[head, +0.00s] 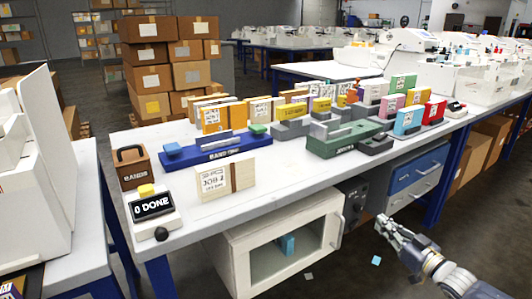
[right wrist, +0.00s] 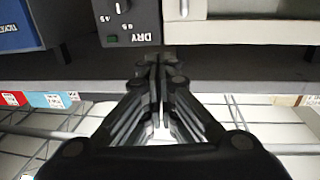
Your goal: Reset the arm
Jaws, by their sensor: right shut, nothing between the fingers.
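My right gripper (head: 394,226) comes in from the lower right in the head view, in front of the table's lower shelf area. Its fingers are together and hold nothing. In the right wrist view the closed fingers (right wrist: 160,68) are in the middle, pointing at the edge below a dark panel (right wrist: 130,22) marked DRY, with a knob and a green button. The gripper looks apart from the panel, but the exact gap is hard to tell. My left gripper is not in view.
A white cabinet (head: 238,257) with a window and blue drawers (head: 412,172) are under the white table (head: 270,187). Small scraps lie on the floor.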

